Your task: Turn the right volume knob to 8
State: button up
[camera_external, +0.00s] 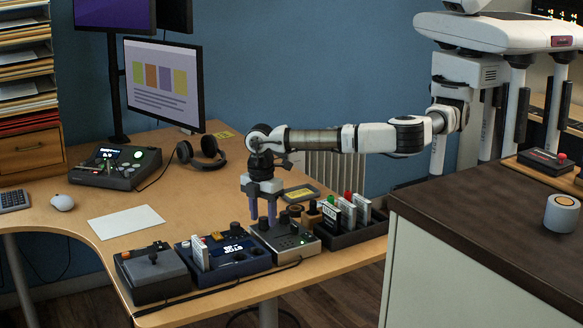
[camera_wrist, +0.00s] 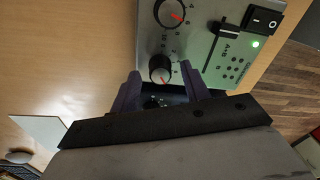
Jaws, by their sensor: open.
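A grey control box (camera_external: 285,240) stands near the desk's front edge. In the wrist view, its panel (camera_wrist: 205,60) carries two dark round knobs with red pointers. The upper knob (camera_wrist: 170,12) has a printed number scale, partly cut off by the frame, and its pointer leans lower right. The lower knob (camera_wrist: 160,69) also has a pointer leaning lower right. My gripper (camera_wrist: 159,74) is open, pointing down at the box, with its fingertips on either side of the lower knob; contact cannot be told. It also shows in the external view (camera_external: 263,218) over the box's left part.
A blue box (camera_external: 222,262) stands left of the grey one, and a dark joystick box (camera_external: 153,272) further left. A black tray of cartridges (camera_external: 352,235) stands close on the right. White paper (camera_external: 126,222) lies behind left. The panel also has a rocker switch (camera_wrist: 262,20).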

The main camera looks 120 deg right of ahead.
aim_at(262, 217)
notch_tip(262, 217, up, 14)
jog(key=b, duration=0.1)
jog(key=shift+d+b, duration=0.15)
jog(key=shift+b, duration=0.2)
jog(key=shift+f, duration=0.1)
